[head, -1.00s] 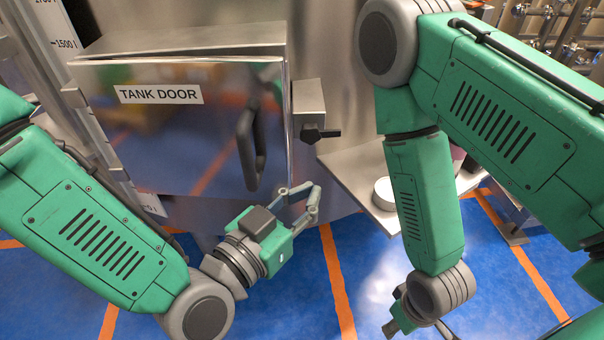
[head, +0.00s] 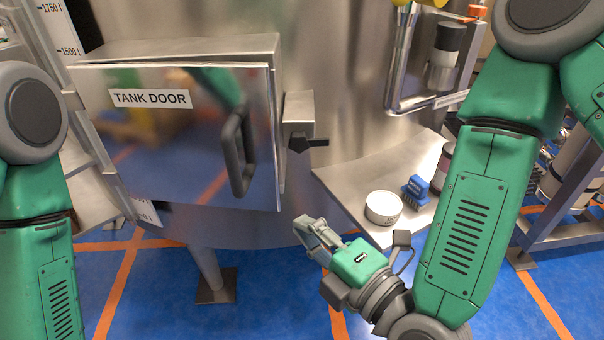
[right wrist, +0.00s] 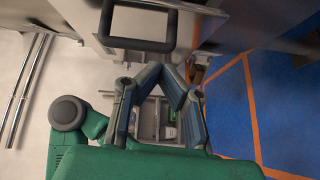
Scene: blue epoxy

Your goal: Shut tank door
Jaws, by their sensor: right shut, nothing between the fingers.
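The tank door (head: 190,140) is a shiny steel panel with a "TANK DOOR" label, on a box on the tank at the left of the head view. A latch with a black lever (head: 308,142) sits right of the door. My right gripper (head: 309,230) is shut and empty, below and right of the handle, apart from it. My left gripper is out of view.
A steel shelf (head: 335,185) stands right of the door, holding a white round tub (head: 383,207) and a blue brush (head: 416,190). A tank leg (head: 208,270) stands on the blue floor. Floor below the door is otherwise clear.

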